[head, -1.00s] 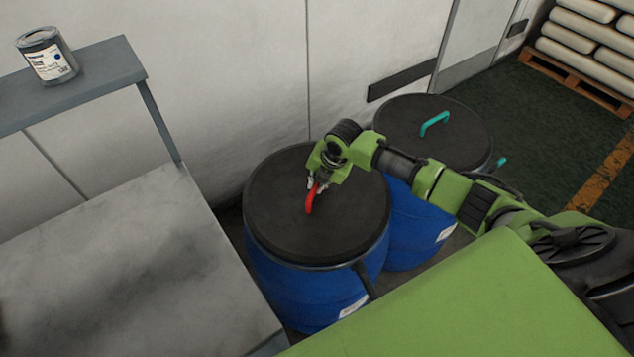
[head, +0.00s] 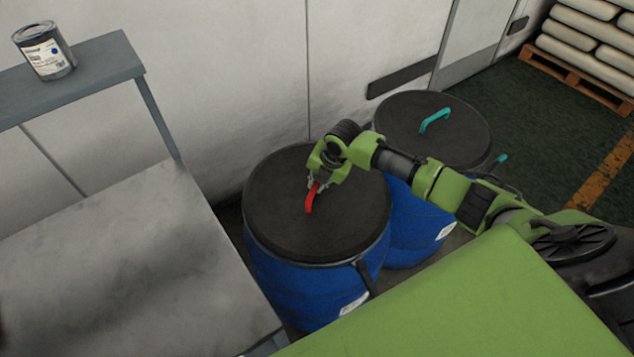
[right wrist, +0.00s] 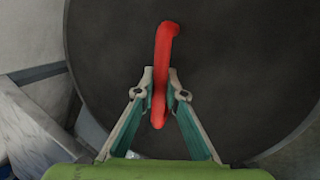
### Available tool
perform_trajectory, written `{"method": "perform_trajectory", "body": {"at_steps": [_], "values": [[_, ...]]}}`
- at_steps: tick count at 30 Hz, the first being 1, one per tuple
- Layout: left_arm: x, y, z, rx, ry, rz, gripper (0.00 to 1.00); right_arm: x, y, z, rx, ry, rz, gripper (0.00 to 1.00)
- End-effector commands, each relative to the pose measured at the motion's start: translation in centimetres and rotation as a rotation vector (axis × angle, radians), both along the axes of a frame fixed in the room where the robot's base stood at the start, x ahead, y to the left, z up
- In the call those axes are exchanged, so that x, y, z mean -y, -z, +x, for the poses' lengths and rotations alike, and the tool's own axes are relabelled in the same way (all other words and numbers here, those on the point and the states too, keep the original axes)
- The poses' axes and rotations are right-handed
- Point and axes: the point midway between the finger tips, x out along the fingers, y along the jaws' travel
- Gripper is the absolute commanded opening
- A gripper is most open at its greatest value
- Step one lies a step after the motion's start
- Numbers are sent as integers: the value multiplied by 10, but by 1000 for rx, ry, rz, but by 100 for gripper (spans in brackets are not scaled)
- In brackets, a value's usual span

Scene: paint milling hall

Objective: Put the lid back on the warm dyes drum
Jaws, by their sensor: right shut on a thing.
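The black lid (head: 278,215) with a red handle (head: 309,203) lies on top of the nearer blue drum (head: 290,285), its rim lined up with the drum's rim as far as I can see. My right gripper (head: 316,186) is above the lid, shut on the red handle. In the right wrist view, the fingers (right wrist: 160,85) close on both sides of the red handle (right wrist: 164,48), with the dark lid (right wrist: 230,60) filling the background. Whether the lid sits fully down cannot be told. My left gripper is not in view.
A second blue drum (head: 408,228) with a black lid and teal handle (head: 435,120) stands close behind to the right. A grey bench (head: 110,240) with a raised shelf (head: 95,72) holding a paint can (head: 45,52) is at left. A pallet of sacks (head: 575,72) stands far right.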

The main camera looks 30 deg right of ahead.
Motion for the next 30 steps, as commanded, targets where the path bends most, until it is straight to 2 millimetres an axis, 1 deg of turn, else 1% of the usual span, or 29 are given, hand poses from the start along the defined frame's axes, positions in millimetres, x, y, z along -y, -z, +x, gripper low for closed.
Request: {"method": "perform_trajectory", "body": {"at_steps": [6, 7, 9, 17, 21, 23, 26, 30], "values": [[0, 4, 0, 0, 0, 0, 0, 0, 4, 2, 4, 0, 1, 0], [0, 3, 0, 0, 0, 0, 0, 0, 3, 2, 4, 0, 1, 16], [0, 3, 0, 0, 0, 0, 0, 0, 3, 1, 4, 0, 2, 30], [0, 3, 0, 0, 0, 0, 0, 0, 6, -1, -4, 0, 0, 30], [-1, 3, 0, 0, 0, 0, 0, 0, 3, -2, -2, -1, -1, 30], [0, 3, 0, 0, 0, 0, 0, 1, -3, -3, 0, -2, -1, 30], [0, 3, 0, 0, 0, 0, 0, 3, -16, -7, 3, -1, -2, 30], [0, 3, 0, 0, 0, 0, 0, 5, -43, -16, 4, -2, -3, 30]]}}
